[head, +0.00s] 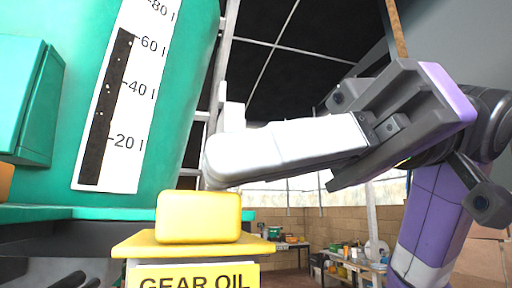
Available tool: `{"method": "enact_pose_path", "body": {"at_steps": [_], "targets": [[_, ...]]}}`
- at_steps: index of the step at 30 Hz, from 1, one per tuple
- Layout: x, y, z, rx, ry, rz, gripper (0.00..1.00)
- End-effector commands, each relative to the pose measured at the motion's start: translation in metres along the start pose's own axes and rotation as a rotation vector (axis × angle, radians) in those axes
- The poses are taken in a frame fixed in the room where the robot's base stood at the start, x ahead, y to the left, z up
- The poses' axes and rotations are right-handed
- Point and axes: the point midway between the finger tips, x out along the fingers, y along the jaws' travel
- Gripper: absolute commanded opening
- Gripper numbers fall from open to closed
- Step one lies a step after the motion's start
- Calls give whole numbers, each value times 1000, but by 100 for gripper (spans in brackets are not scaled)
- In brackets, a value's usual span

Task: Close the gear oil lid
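The gear oil container (194,279) stands at the bottom centre-left, with a yellow "GEAR OIL" label cut off by the lower picture edge. A flat yellow top plate (140,246) lies above the label, and a rounded yellow block (198,218) sits on it. I cannot tell which of these yellow parts is the lid, or whether it is fully shut. My gripper (215,163) reaches in from the right. Its long white end is above and just right of the yellow block. I cannot make out a gap between fingers, and no held object shows.
A large teal tank (165,110) with a litre scale (120,100) fills the left, close to the container. A white post (222,90) rises behind my gripper. Cluttered tables (352,264) stand far back against a brick wall. The space right of the container looks open.

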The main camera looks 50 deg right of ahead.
Motion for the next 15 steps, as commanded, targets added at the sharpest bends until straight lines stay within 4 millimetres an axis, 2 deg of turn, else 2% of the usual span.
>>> {"method": "enact_pose_path", "body": {"at_steps": [5, 8, 15], "targets": [[-1, -2, -6, -1, -7, 0, 0], [-5, -6, -21, -2, -6, 1, 0], [-17, -20, -72, 0, -4, 1, 0]]}}
